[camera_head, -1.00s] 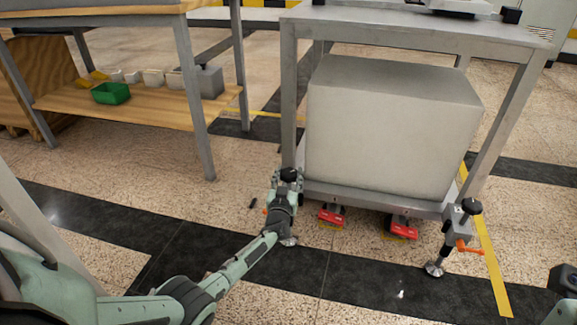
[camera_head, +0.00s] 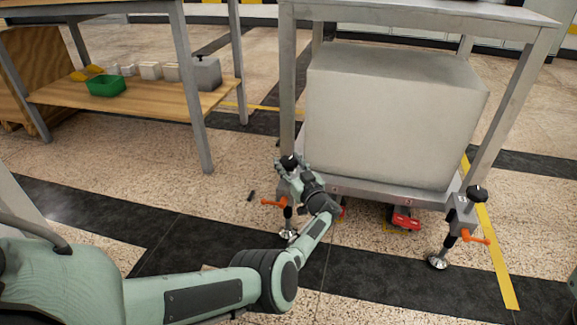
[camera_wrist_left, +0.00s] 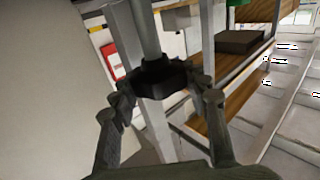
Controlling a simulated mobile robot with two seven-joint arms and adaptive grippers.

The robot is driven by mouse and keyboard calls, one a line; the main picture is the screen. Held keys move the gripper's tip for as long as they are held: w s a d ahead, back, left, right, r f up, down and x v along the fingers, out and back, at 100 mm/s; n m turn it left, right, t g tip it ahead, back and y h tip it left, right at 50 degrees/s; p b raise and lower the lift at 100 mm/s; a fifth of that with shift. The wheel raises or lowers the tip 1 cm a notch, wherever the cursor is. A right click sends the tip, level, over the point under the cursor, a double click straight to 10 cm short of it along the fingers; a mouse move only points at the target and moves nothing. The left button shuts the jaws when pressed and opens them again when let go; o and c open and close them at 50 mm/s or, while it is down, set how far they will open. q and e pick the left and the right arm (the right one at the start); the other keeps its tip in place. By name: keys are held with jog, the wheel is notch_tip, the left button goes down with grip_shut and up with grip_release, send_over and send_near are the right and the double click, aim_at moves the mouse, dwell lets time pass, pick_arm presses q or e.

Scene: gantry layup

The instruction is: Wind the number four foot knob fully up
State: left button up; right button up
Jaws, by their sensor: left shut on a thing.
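A grey metal stand has two front feet with black knobs. The left foot's black knob (camera_head: 288,161) is at its front left corner, above an orange lever (camera_head: 273,202) and a round foot pad (camera_head: 288,233). My left gripper (camera_head: 291,168) is shut on this knob. In the left wrist view, the black lobed knob (camera_wrist_left: 163,78) sits between the two fingers of my left gripper (camera_wrist_left: 165,102), under a grey post. The right foot's knob (camera_head: 476,193) stands free. My right gripper is out of view.
A large pale block (camera_head: 390,115) fills the stand's lower shelf. Red pedal-like parts (camera_head: 404,218) lie under its front edge. A workbench with a wooden shelf (camera_head: 130,102) and bins stands at left. The floor in front has free room.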

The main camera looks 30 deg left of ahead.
pick_arm(q)
jog(key=shift+r, duration=0.1)
jog(key=o, duration=1.2)
jog(key=shift+c, duration=0.2)
jog(key=v, duration=0.6)
jog(key=shift+d, duration=0.1)
jog(key=shift+s+d, duration=0.4)
jog(key=shift+d, duration=0.1)
